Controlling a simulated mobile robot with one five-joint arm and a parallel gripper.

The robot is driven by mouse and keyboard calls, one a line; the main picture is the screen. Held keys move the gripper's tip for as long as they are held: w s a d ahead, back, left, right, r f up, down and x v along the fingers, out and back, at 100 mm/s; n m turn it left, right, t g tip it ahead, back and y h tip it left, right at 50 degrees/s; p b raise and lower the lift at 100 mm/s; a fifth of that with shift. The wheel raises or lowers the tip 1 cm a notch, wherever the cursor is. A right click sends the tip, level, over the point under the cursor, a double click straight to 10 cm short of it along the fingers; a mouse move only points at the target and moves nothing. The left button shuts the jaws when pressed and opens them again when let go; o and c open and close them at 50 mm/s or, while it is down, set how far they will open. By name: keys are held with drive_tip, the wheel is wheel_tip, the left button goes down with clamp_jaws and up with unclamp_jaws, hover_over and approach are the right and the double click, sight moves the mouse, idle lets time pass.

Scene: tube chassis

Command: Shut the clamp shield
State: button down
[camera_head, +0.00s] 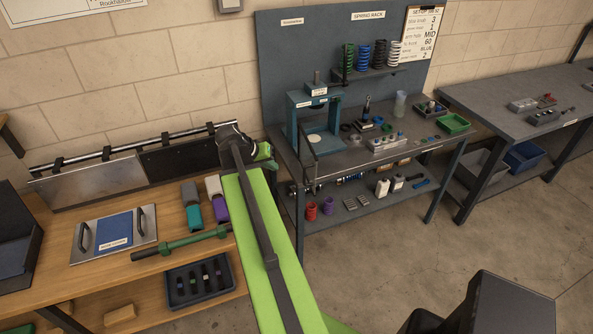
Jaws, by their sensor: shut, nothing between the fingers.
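The blue-teal clamp (317,98) stands on the left end of the grey workbench against the blue back panel. A thin dark bar (309,148) with a rounded top stands at its front left. I cannot tell whether this bar belongs to the shield, and no clear shield panel can be made out. My green and dark arm reaches up from the bottom middle. My gripper (267,158) is at its far end, left of the clamp and apart from it, near the bench's left edge. It is shut and empty. Its fingers are small and partly hidden by the arm.
The grey workbench (352,158) holds springs, bottles and a green tray (453,123).

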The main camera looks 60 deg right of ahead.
drive_tip(key=s+d+f+b, duration=0.5)
drive_tip(key=d+f+b, duration=0.3)
idle(0.4)
